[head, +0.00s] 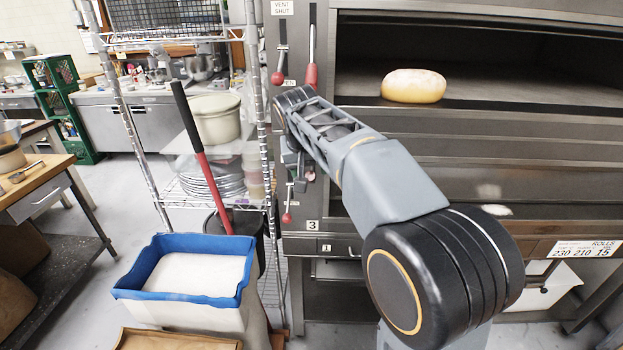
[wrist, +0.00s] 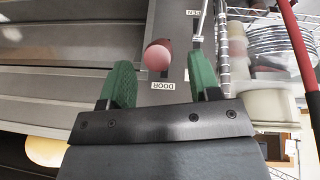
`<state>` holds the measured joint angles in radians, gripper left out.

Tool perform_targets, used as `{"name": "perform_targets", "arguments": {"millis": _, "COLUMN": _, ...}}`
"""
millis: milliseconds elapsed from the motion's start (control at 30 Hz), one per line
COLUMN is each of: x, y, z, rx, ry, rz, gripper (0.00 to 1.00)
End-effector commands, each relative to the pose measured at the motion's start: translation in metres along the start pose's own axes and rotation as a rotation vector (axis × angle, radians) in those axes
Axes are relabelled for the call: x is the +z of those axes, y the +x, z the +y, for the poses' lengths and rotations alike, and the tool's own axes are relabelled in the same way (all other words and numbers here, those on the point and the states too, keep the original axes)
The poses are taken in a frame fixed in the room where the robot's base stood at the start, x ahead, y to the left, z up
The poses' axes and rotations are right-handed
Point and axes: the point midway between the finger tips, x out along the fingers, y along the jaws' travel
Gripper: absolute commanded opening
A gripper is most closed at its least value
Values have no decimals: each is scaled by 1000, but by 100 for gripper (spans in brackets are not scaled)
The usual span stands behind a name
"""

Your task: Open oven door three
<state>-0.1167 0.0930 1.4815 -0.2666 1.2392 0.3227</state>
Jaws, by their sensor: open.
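The steel oven (head: 480,150) fills the right of the head view. A plate marked 3 (head: 312,225) is on its left edge, beside a lower deck whose front looks shut. My gripper (wrist: 160,66) shows green fingers, open and apart, in the wrist view. A red round knob (wrist: 157,56) sits between the fingers, with no grip visible on it. A DOOR label (wrist: 171,86) is beside the knob and appears upside down. In the head view, my arm hides much of the lever panel and most of my gripper.
The upper deck is open, with a pale loaf (head: 413,86) inside. Levers with red ends stand on the panel, one at the upper left (head: 277,78). A wire rack (head: 150,150) and a blue-rimmed bin (head: 190,240) are close on the left.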

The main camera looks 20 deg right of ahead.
Motion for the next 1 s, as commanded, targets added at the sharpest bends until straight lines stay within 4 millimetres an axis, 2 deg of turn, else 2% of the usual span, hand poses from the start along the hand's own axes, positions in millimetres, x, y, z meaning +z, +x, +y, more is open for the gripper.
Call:
{"name": "perform_targets", "arguments": {"millis": 100, "x": 0, "y": 18, "z": 0, "rx": 1, "ry": 0, "rz": -2, "gripper": 57}}
{"name": "perform_targets", "arguments": {"millis": 300, "x": 0, "y": 38, "z": 0, "rx": 1, "ry": 0, "rz": -1, "gripper": 57}}
{"name": "perform_targets", "arguments": {"millis": 767, "x": 0, "y": 45, "z": 0, "rx": 0, "ry": 0, "rz": 0, "gripper": 57}}
{"name": "perform_targets", "arguments": {"millis": 1000, "x": 0, "y": 45, "z": 0, "rx": 0, "ry": 0, "rz": 1, "gripper": 34}}
